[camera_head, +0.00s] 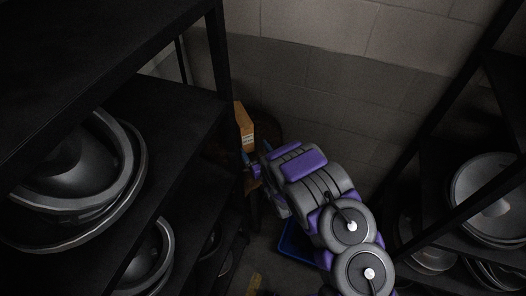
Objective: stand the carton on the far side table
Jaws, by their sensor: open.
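The carton (243,125) is a small orange-brown box in the middle of the view, near the back wall. It looks upright on a dark, round-edged surface that seems to be the side table (268,130). The black shelf post hides part of the carton's left side and of the table. My gripper (256,154) is just in front of and below the carton in the picture. It is open, with its blue fingertips small and partly hidden. I cannot tell whether a finger touches the carton.
A black shelf (165,105) with several round metal hat moulds (75,180) fills the left. Another rack with metal discs (488,195) stands at the right. A blue bin (292,240) sits on the floor below my arm. A block wall (340,90) closes the back.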

